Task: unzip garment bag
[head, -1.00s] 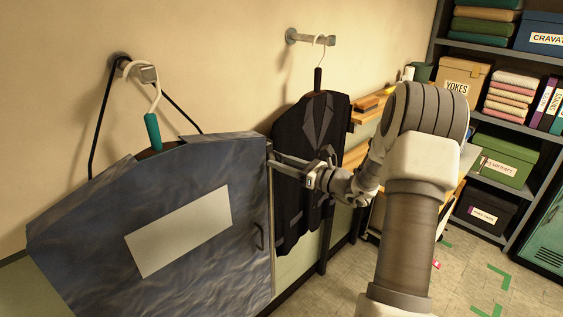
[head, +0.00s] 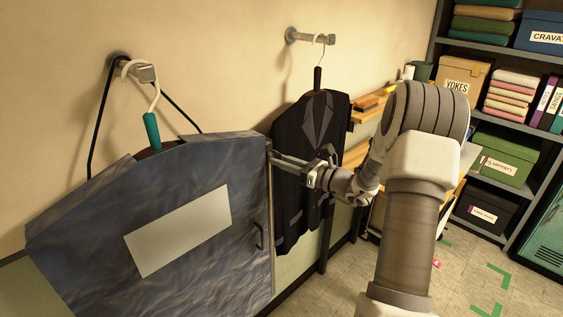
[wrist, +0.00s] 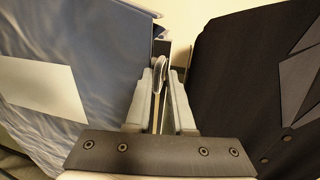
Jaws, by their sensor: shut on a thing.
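The blue-grey garment bag (head: 90,225) hangs at the left from a wall hook on a white hanger with a teal sleeve. It has a pale blank panel on its front and a dark handle (head: 259,236) near its right edge. My gripper (head: 274,160) is at the upper right edge of the bag. In the wrist view my gripper (wrist: 161,85) is shut on a thin pale pull tab (wrist: 160,72), with the bag (wrist: 75,50) to its left. The zip track itself cannot be made out.
A dark jacket (head: 292,190) hangs on a second hook just right of the bag, close behind my gripper; it fills the right of the wrist view (wrist: 245,90). A grey shelf with a green box (head: 503,166) stands at the far right.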

